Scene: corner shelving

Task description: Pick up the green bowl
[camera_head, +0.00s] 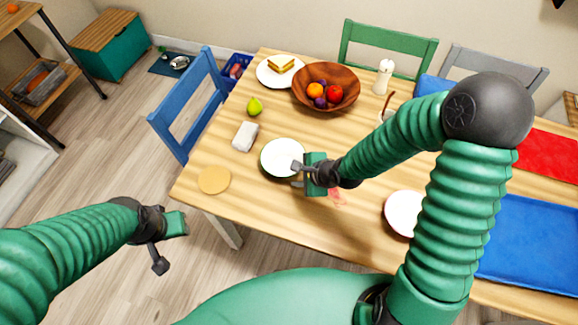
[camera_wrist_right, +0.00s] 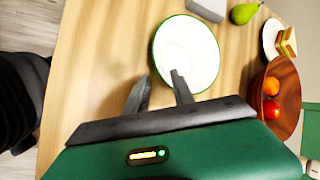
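The green bowl (camera_head: 282,158) stands upright on the table, white inside with a green rim. It also shows in the right wrist view (camera_wrist_right: 190,48). My right gripper (camera_head: 297,174) is open at the bowl's near right edge. In the right wrist view, one finger of this gripper (camera_wrist_right: 160,92) overlaps the bowl's inside and the other is just outside the rim. I cannot tell whether either finger touches the bowl. My left gripper (camera_head: 169,248) is open and empty, off the table over the floor at the lower left.
The wooden table (camera_head: 215,150) also holds a white block (camera_head: 245,136), a pear (camera_head: 254,107), a wooden fruit bowl (camera_head: 345,101), a sandwich plate (camera_head: 268,80), a round tan coaster (camera_head: 214,180) and another white bowl (camera_head: 401,208). A blue chair (camera_head: 202,103) stands at the left edge.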

